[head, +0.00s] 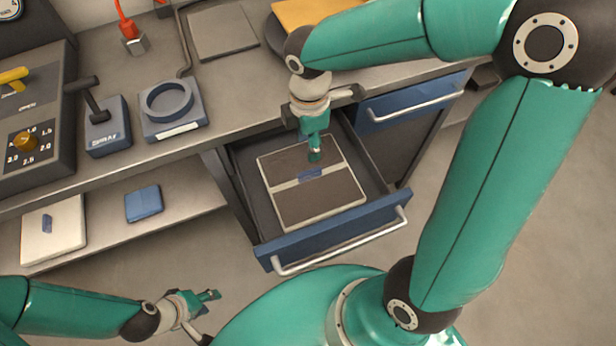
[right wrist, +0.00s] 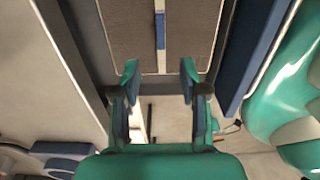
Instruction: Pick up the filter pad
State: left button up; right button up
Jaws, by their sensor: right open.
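What looks like the filter pad is a flat dark brown panel with a pale frame (head: 318,200), lying in the open drawer. A pale strip crosses it, with a small blue grip at its middle. The right wrist view shows part of the panel (right wrist: 195,30) at the top, with the blue grip (right wrist: 160,30) upright in the picture. My right gripper (head: 315,155) points down over the drawer. Its fingers (right wrist: 159,70) are apart with nothing between them. My left gripper (head: 211,295) is at the lower left, away from the drawer; its finger opening is unclear.
The open drawer (head: 335,232) has a blue front and a metal handle. A shut blue drawer (head: 410,102) is to its right. A lower shelf holds a white pad (head: 52,230) and a blue block (head: 143,204). A ring fixture (head: 172,108) stands on the bench. The floor at left is clear.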

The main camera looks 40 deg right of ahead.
aim_at(309, 171)
notch_tip(309, 171, down, 12)
jog(key=shift+s+d+r+b, duration=0.1)
jog(key=shift+b, duration=0.35)
grip_shut()
